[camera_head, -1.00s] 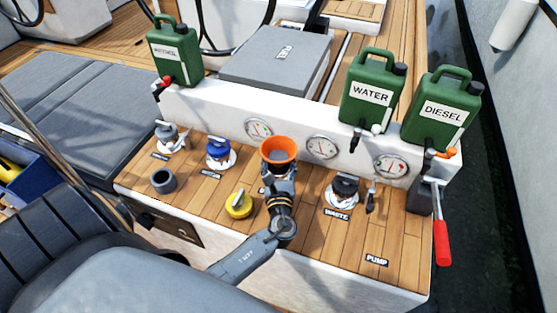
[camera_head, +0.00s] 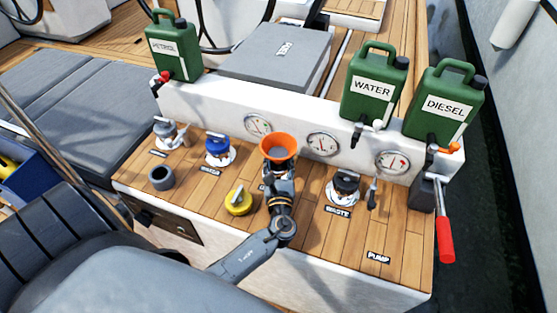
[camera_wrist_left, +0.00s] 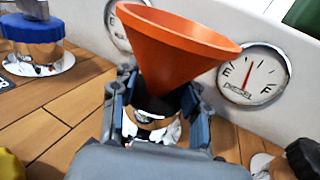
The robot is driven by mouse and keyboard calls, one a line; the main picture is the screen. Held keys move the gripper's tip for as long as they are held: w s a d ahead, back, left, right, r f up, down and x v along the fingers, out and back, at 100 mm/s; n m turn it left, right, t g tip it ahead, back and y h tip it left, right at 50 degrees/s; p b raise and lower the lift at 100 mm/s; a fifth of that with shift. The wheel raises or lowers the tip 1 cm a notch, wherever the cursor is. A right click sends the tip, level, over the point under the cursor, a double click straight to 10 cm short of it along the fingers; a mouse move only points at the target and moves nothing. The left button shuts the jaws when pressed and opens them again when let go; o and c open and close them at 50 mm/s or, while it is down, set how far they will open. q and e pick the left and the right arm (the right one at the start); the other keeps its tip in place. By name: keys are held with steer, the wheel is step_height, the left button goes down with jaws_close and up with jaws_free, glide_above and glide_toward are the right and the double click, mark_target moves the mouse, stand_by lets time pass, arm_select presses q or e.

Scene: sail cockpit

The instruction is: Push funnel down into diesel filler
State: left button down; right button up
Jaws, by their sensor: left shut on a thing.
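The orange funnel (camera_head: 280,147) is upright, wide mouth up, in front of the gauge wall; it fills the upper middle of the left wrist view (camera_wrist_left: 178,45). My left gripper (camera_head: 278,172) is shut on the funnel's lower part, a finger on either side in the left wrist view (camera_wrist_left: 160,92). The diesel filler, a shiny chrome fitting with a dark part above (camera_wrist_left: 150,122), shows between the fingers, beneath the funnel. The gripper hides most of the filler in the head view. How deep the spout sits in it is hidden. My right gripper is not in view.
A yellow cap (camera_head: 238,202) lies left of my gripper. A blue-capped filler (camera_head: 218,150) and a grey cup (camera_head: 161,178) stand further left. The waste filler (camera_head: 344,185) is to the right. The gauge wall (camera_head: 290,143) rises behind, with green water (camera_head: 374,88) and diesel (camera_head: 443,105) cans on it.

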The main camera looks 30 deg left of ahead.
mark_target(278, 165)
arm_select(q)
steer(key=c, duration=1)
jaws_free()
steer(key=shift+p+v, duration=0.45)
steer(key=shift+v, duration=5.1)
